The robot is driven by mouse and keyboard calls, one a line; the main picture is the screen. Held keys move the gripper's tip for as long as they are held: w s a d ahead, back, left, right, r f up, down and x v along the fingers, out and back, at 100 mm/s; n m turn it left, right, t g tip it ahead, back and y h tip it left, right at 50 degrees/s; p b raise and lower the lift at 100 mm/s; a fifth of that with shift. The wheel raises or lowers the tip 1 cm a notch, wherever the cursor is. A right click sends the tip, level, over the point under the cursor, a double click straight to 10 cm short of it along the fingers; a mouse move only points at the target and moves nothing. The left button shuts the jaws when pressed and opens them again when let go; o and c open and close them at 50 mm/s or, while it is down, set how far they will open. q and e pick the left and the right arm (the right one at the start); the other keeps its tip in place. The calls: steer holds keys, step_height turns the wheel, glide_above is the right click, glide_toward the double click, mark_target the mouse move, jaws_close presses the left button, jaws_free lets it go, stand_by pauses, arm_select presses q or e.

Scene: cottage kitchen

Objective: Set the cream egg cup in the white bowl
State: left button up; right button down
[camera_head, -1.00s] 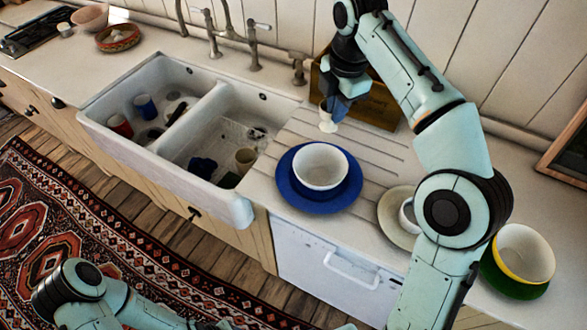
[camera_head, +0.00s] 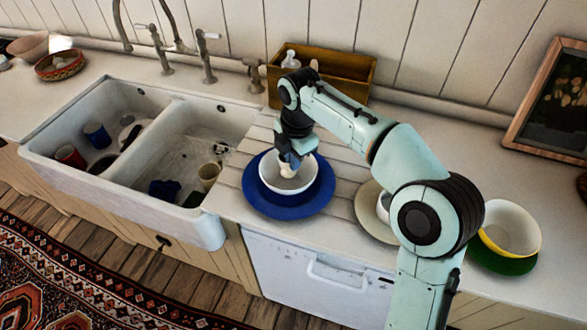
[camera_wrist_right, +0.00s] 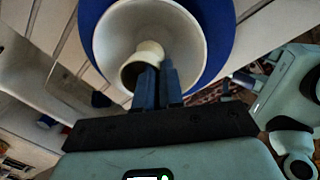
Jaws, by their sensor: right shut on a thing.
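The white bowl (camera_head: 307,180) sits on a blue plate (camera_head: 275,208) on the ribbed draining board. My right gripper (camera_head: 295,158) is down at the bowl, fingers pointing into it. In the right wrist view my gripper (camera_wrist_right: 158,78) is shut on the cream egg cup (camera_wrist_right: 140,66), in front of the inside of the bowl (camera_wrist_right: 112,38). The egg cup is small in the head view (camera_head: 289,169), partly hidden by the gripper. I cannot tell whether it touches the bowl's bottom. My left gripper is out of view.
A wooden box (camera_head: 350,72) with items stands behind, against the wall. The double sink (camera_head: 135,195) with several cups lies left. A saucer (camera_head: 368,217) with a white cup and a yellow-and-white bowl (camera_head: 515,228) on a green plate (camera_head: 505,262) stand right, near my arm.

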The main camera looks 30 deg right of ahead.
mark_target(293, 175)
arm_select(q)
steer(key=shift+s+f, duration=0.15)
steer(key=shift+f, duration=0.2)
arm_select(e)
steer(key=shift+f, duration=1.6)
arm_select(q)
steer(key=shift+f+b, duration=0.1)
steer(key=shift+b, duration=0.2)
arm_select(e)
steer(key=shift+f, duration=0.15)
steer(key=shift+f, duration=0.25)
steer(key=c, duration=1.3)
jaws_free()
steer(key=shift+o, duration=0.2)
steer(key=shift+r, duration=0.15)
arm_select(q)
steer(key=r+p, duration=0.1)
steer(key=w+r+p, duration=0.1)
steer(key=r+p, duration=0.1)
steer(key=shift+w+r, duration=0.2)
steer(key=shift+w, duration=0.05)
arm_select(e)
step_height(293, 175, up, 12)
steer(key=s, duration=0.1)
steer(key=shift+r, duration=0.25)
